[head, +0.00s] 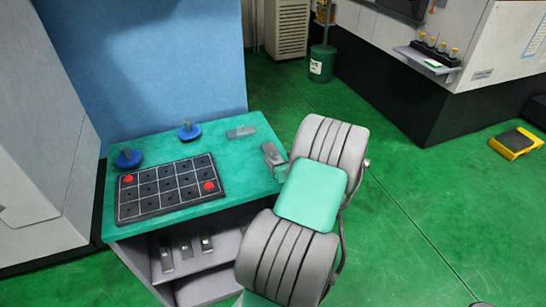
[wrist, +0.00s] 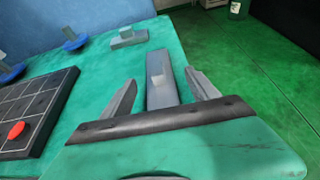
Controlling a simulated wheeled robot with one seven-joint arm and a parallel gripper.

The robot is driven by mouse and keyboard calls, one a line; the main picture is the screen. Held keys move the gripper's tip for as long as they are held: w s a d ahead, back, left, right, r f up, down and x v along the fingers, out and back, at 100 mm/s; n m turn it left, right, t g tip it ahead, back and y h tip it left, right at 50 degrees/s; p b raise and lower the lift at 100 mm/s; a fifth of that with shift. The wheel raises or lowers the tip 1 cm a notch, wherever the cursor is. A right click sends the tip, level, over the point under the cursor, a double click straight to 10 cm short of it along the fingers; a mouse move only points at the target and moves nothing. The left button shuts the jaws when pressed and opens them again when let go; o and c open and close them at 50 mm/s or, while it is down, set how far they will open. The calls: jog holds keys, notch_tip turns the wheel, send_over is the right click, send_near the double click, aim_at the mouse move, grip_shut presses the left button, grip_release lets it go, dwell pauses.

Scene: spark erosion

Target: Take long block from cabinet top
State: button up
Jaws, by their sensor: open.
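The long block (wrist: 161,92) is a grey bar with a small raised stub, lying on the teal cabinet top (wrist: 100,78). In the wrist view it lies between the two spread fingers of my gripper (wrist: 161,76), with a gap visible on each side. Its near end is hidden behind the gripper's dark edge. In the head view a grey piece that looks like the long block (head: 269,152) shows at the right edge of the cabinet top (head: 225,150). My arm hides most of the gripper there.
A shorter grey block (head: 240,132) lies farther back. Two blue round pieces (head: 189,131) with posts stand behind the black grid tray (head: 170,188), which holds two red discs (head: 208,186). Several grey pieces (head: 187,247) sit on the shelf below. A blue wall (head: 150,70) rises behind.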

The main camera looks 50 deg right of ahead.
aim_at(277, 157)
jog(key=x, duration=0.4)
jog(key=shift+w+f+p, duration=0.15)
jog(key=shift+w+p, duration=0.1)
jog(key=shift+p, duration=0.1)
jog(key=shift+c, duration=0.2)
grip_shut()
dwell(0.3)
